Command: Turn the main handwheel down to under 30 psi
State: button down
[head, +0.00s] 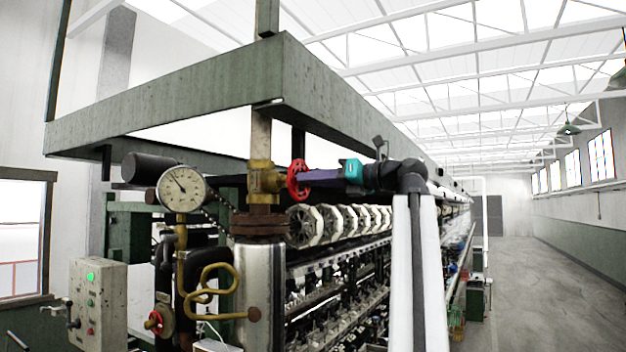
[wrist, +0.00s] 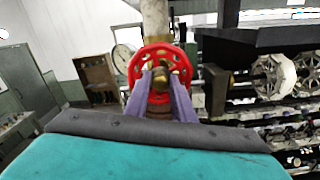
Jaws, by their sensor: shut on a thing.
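The red main handwheel (head: 293,181) sits on the side of a brass valve (head: 263,177) on the upright pipe. In the wrist view the handwheel (wrist: 135,70) faces me, with a brass hub at its middle. My gripper (head: 303,177) reaches it from the right. Its purple fingers are shut on the wheel at the hub, one on each side, as the wrist view of my gripper (wrist: 161,78) shows. The round pressure gauge (head: 183,188) is left of the valve. Its dark needle points to the upper left; the numbers are too small to read.
A smaller red handwheel (head: 155,322) is low at the left, near a curved brass pipe (head: 207,290). A control box (head: 98,300) with a green light stands at far left. A green beam (head: 200,95) runs overhead. The right aisle floor (head: 545,300) is clear.

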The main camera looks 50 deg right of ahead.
jog(key=shift+m, duration=1.1)
jog(key=c, duration=1.7)
grip_release()
jog(key=shift+s, duration=0.1)
jog(key=v, duration=0.2)
jog(key=shift+s+d, duration=0.1)
jog(key=shift+s, duration=0.3)
jog(key=shift+n+b, duration=0.9)
jog(key=shift+n, duration=1.7)
